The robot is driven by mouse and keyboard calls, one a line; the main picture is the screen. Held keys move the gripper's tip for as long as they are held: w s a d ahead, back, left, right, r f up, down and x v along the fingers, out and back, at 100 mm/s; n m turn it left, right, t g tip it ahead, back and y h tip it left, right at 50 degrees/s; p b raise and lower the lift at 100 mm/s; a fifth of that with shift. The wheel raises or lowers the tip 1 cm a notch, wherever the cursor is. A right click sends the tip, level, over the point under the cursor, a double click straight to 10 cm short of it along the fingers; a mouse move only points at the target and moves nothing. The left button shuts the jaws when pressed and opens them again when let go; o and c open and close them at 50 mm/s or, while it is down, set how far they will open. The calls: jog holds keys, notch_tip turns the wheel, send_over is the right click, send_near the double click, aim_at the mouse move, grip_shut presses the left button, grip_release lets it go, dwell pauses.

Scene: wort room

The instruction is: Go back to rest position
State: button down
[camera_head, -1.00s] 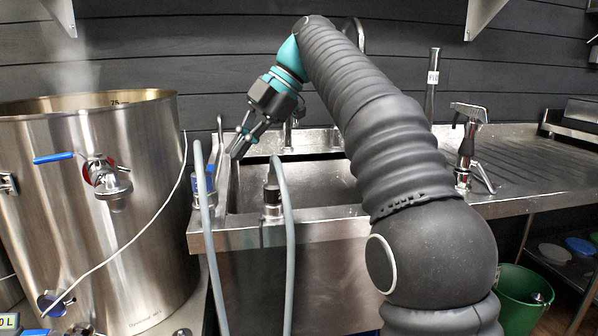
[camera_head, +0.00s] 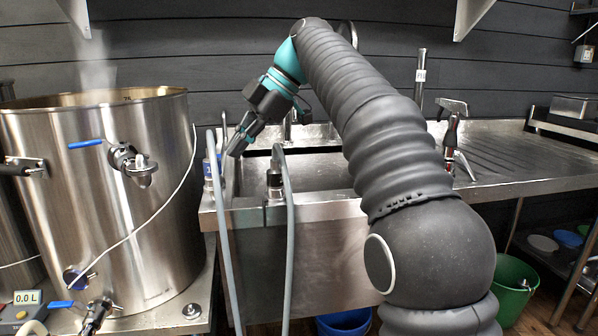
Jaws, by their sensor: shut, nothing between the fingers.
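My gripper (camera_head: 236,149) is shut and empty. It points down and to the left above the left part of the steel sink (camera_head: 318,172), near the sink's left rim. My arm reaches out from the lower right, over the sink, and bends down at the teal joint. The arm hides part of the sink's right side and part of the wall behind it.
A large steaming steel kettle (camera_head: 95,215) with valves stands at the left. Grey hoses (camera_head: 289,235) hang over the sink's front edge. A spray tap (camera_head: 452,135) stands right of my arm. A green bucket (camera_head: 512,285) and a blue bucket (camera_head: 344,322) are below.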

jog(key=w+d+f+m+t+h, duration=0.15)
jog(key=w+f+m, duration=0.25)
jog(key=f+m, duration=0.5)
jog(key=s+d+f+m+t+h, duration=0.1)
jog(key=s+d+f+m+h, duration=0.15)
jog(key=d+f+m, duration=0.4)
jog(key=s+d+f+m+t+h, duration=0.1)
jog(key=s+d+f+m+t, duration=0.1)
jog(key=s+d+f+m, duration=0.3)
jog(key=s+d+f+m+t+h, duration=0.1)
jog(key=s+d+f+m, duration=0.4)
jog(key=s+d, duration=0.9)
jog(key=s+f+h, duration=0.1)
jog(key=s+f, duration=0.1)
jog(key=s, duration=0.6)
jog(key=shift+s+f+t, duration=0.15)
jog(key=shift+t, duration=0.2)
